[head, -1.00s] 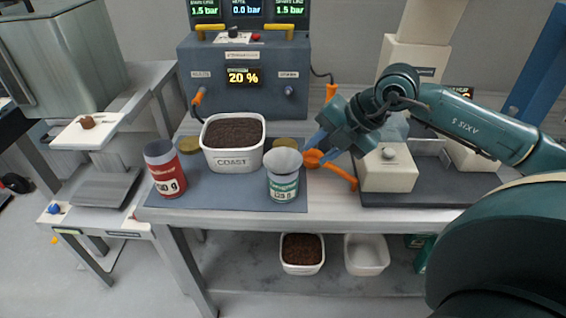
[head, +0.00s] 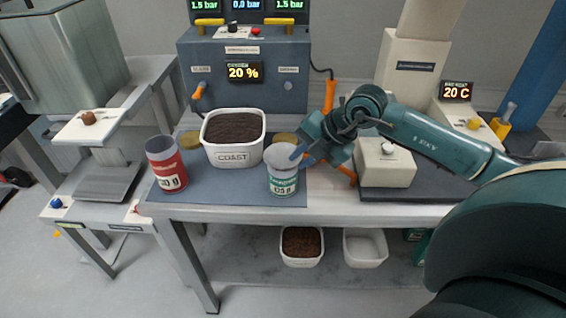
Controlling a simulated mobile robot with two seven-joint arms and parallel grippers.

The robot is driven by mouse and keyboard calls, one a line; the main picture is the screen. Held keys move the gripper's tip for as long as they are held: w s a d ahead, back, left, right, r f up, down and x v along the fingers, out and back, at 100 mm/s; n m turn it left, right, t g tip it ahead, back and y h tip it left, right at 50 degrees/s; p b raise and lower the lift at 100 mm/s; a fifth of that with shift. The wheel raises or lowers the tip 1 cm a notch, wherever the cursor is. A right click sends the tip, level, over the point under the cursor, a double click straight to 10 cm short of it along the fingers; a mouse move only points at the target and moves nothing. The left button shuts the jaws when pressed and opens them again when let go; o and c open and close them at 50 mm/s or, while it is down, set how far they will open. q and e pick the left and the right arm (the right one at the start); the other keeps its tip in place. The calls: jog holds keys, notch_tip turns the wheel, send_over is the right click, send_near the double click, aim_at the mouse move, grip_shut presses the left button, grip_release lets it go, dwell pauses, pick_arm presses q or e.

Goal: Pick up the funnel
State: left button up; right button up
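The grey funnel (head: 279,152) sits on top of the green-and-white can (head: 283,184), which stands on the blue-grey mat at the front of the bench. My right gripper (head: 301,156) is at the right side of the funnel's rim. One fingertip overlaps the rim in the picture and the other shows just outside it. I cannot tell whether the fingers touch or grip the funnel. My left gripper is not in view.
A white COAST tub (head: 233,157) of dark grounds and a red can (head: 166,171) stand left of the funnel. An orange-handled tool (head: 346,172) lies close to the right gripper. A cream block (head: 386,173) stands to the right.

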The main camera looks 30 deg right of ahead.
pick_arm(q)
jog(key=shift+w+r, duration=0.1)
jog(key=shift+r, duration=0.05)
pick_arm(e)
grip_shut()
jog(key=shift+r, duration=0.1)
